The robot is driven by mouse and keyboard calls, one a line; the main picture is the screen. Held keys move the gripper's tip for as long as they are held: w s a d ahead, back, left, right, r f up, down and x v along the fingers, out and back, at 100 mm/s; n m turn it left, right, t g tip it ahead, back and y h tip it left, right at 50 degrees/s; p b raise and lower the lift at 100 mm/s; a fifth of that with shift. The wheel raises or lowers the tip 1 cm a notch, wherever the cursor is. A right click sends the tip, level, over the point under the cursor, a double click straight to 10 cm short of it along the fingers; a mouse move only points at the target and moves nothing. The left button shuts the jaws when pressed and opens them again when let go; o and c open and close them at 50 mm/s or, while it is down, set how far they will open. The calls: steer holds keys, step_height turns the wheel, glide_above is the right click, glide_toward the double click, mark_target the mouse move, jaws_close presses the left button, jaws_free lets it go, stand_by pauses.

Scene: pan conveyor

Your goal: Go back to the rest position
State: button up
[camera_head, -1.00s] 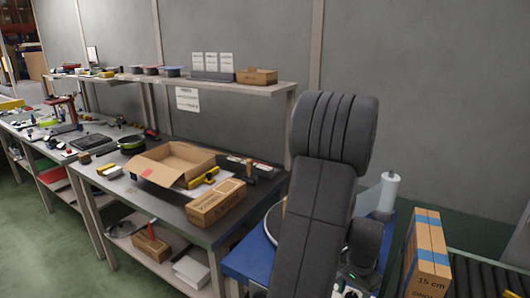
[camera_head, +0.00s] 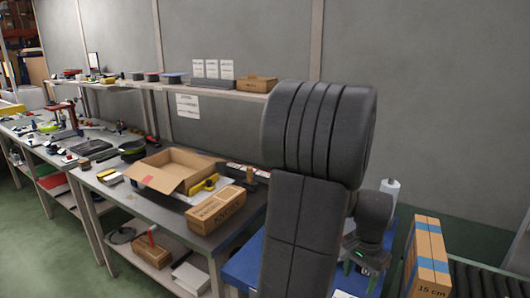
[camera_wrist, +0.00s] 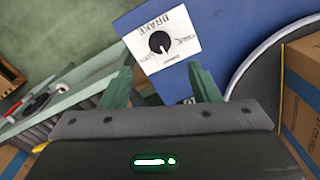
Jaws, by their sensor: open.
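My gripper (camera_wrist: 160,72) is open in the wrist view, with its two green fingers apart and nothing between them. Past the fingertips is a black brake knob (camera_wrist: 159,42) on a white label (camera_wrist: 178,50), fixed to a blue surface (camera_wrist: 228,22). In the head view my dark arm stands upright right of centre, in front of the blue table (camera_head: 243,268). My gripper (camera_head: 368,268) shows only partly there, low beside the arm. Part of a round dark thing with a pale rim (camera_wrist: 268,48) lies at the right of the wrist view.
A carton with blue tape (camera_head: 428,262) stands at the right by a roller conveyor (camera_head: 478,280). A white roll (camera_head: 390,186) stands behind my gripper. On the left, a workbench (camera_head: 160,208) holds an open box (camera_head: 178,170) and a closed carton (camera_head: 217,210). Green floor lies at lower left.

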step_height(320, 180, down, 10)
steer(key=shift+s+f+b, duration=0.1)
steer(key=shift+f+b, duration=0.05)
steer(key=shift+b, duration=0.3)
steer(key=shift+r+n, duration=0.25)
steer(key=shift+n, duration=0.25)
steer(key=n+p, duration=0.1)
steer(key=n, duration=0.2)
steer(key=shift+n, duration=0.4)
steer(key=n+p, duration=0.2)
steer(key=n, duration=0.4)
steer(key=shift+r+n, duration=0.1)
steer(key=shift+n, duration=0.3)
steer(key=shift+r, duration=3.85)
